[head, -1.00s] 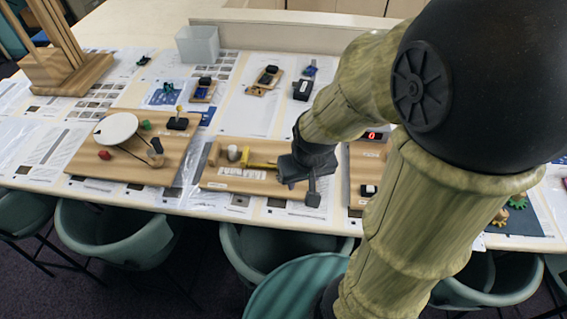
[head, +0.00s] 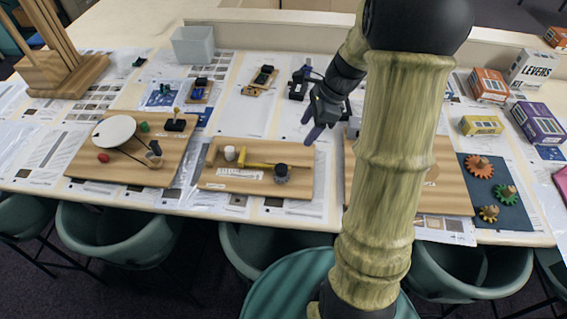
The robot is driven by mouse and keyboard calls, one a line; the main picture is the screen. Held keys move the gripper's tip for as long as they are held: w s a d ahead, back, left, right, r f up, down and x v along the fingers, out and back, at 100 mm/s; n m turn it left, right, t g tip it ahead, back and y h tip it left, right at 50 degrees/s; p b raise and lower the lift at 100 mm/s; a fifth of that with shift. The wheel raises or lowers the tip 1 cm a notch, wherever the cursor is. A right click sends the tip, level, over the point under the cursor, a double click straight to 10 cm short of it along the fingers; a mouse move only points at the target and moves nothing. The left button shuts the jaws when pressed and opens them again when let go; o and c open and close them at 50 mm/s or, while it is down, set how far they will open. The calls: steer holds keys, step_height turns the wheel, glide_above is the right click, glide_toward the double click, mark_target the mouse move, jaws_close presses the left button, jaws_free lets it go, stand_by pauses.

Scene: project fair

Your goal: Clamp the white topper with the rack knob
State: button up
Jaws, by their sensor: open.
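A wooden board (head: 216,180) at the front middle of the table carries the rack. The small white topper (head: 229,153) stands upright near its left end, by a low wooden wall. A yellow jaw (head: 241,157) stands close on its right; whether they touch is too small to tell. A yellow rack bar (head: 260,165) runs right from the jaw to the dark round rack knob (head: 281,171). My gripper (head: 311,126) is open and empty, above and to the right of the knob, clear of it, with its fingers pointing down and left.
A board with a white disc (head: 114,131) lies to the left. Another wooden board (head: 450,190) on the right is partly hidden by my arm. A mat with coloured gears (head: 479,168) and several boxes (head: 537,121) are further right. A grey bin (head: 193,44) stands at the back.

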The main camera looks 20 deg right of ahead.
mark_target(282, 167)
steer(key=shift+s, duration=0.1)
steer(key=p+x, duration=0.1)
steer(key=x, duration=1.6)
steer(key=shift+f+p, duration=0.15)
steer(key=shift+p, duration=0.15)
steer(key=c, duration=1)
